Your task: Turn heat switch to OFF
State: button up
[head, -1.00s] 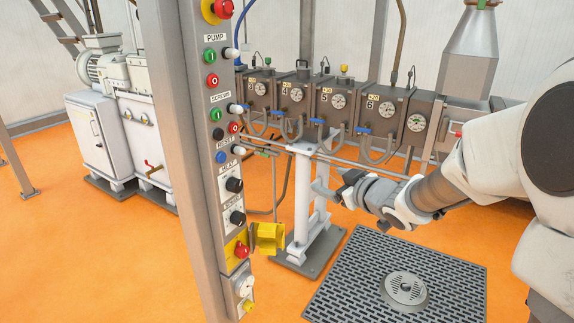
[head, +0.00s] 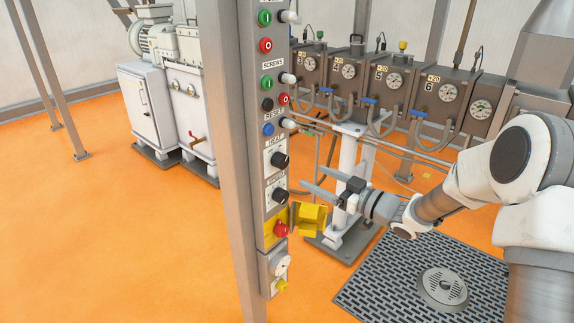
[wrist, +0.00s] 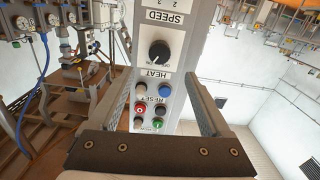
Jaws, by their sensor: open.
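The heat switch is a black rotary knob (head: 280,160) beside the HEAT label on the tall grey control panel (head: 232,200). In the wrist view, which shows the panel upside down, the heat knob (wrist: 159,52) is near the top centre, between the SPEED and HEAT labels. Its setting is too small to read surely. My gripper (head: 306,180) is open and empty, just right of the panel, level with the gap between the heat and speed knobs. In the wrist view my gripper's fingers (wrist: 157,76) flank the panel, with the heat knob beyond their tips.
The speed knob (head: 281,195) sits below the heat knob. A red button (head: 282,230) with an open yellow cover (head: 310,217) is lower. A blue reset button (head: 268,129) and other buttons are above. Gauged machinery (head: 396,80) stands behind; a floor grate (head: 385,290) lies below my arm.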

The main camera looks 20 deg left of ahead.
aim_at(285, 163)
jog(key=x, duration=1)
jog(key=shift+w+a, duration=0.15)
jog(key=shift+a, duration=0.1)
jog(key=shift+b, duration=0.3)
grip_shut()
